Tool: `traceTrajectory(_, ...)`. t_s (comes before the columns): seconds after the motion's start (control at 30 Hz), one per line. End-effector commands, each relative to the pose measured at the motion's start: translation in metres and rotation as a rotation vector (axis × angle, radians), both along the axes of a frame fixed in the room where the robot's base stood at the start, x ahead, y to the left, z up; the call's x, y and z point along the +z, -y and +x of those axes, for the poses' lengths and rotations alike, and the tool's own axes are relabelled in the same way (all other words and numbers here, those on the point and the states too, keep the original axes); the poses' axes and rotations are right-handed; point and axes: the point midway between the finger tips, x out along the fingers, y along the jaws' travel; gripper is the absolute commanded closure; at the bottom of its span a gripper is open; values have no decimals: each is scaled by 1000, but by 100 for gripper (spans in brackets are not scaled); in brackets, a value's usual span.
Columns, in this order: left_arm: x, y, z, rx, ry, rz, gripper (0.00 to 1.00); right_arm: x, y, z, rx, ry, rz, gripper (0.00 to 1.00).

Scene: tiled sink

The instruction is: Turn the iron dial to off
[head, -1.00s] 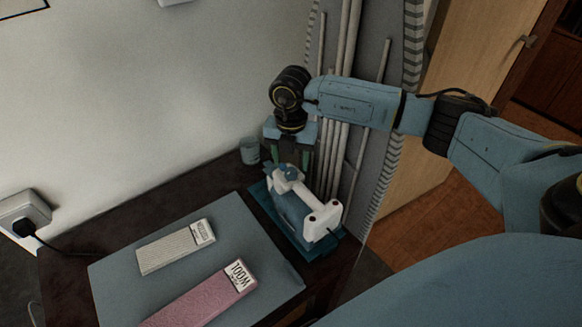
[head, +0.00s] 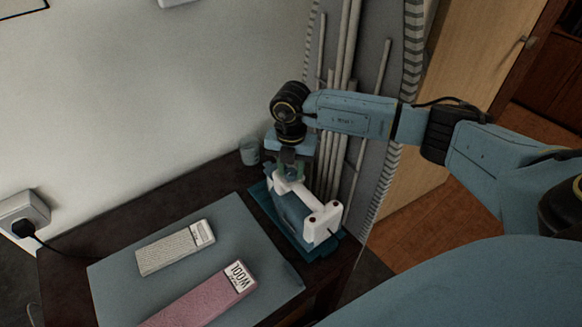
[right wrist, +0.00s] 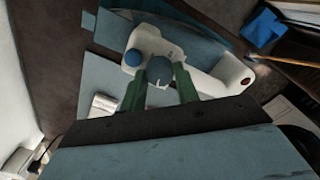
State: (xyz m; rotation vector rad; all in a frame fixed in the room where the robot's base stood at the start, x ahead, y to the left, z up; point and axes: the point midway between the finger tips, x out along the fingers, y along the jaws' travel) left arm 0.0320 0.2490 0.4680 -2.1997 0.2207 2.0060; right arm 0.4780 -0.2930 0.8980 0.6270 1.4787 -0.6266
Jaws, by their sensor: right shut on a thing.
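The iron (head: 322,222), white and blue, stands on a teal rest (head: 310,250) at the right end of the dark table. My right gripper (head: 288,172) points down over the iron's far end. In the right wrist view my right gripper (right wrist: 159,80) has its green fingers shut on the sides of the round grey-blue iron dial (right wrist: 159,72). A small pale mark shows on the dial. A blue round knob (right wrist: 133,57) sits beside it on the white housing. The dial is hidden by the gripper in the head view. My left gripper is not in view.
A blue-grey mat (head: 120,285) holds a grey label pack (head: 175,248) and a pink wool pack (head: 200,300). A small cup (head: 249,152) stands behind the iron by the wall. Pale poles and a grey board (head: 375,110) stand close behind my right arm.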

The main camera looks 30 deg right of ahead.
Motion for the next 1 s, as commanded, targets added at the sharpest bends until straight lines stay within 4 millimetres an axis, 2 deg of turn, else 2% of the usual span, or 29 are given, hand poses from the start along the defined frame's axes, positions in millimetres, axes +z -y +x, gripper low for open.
traceTrajectory(0.37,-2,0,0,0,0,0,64,0,1,0,104,1,-1,92)
traceTrajectory(1.0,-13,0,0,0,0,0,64,0,1,1,621,2,-1,92)
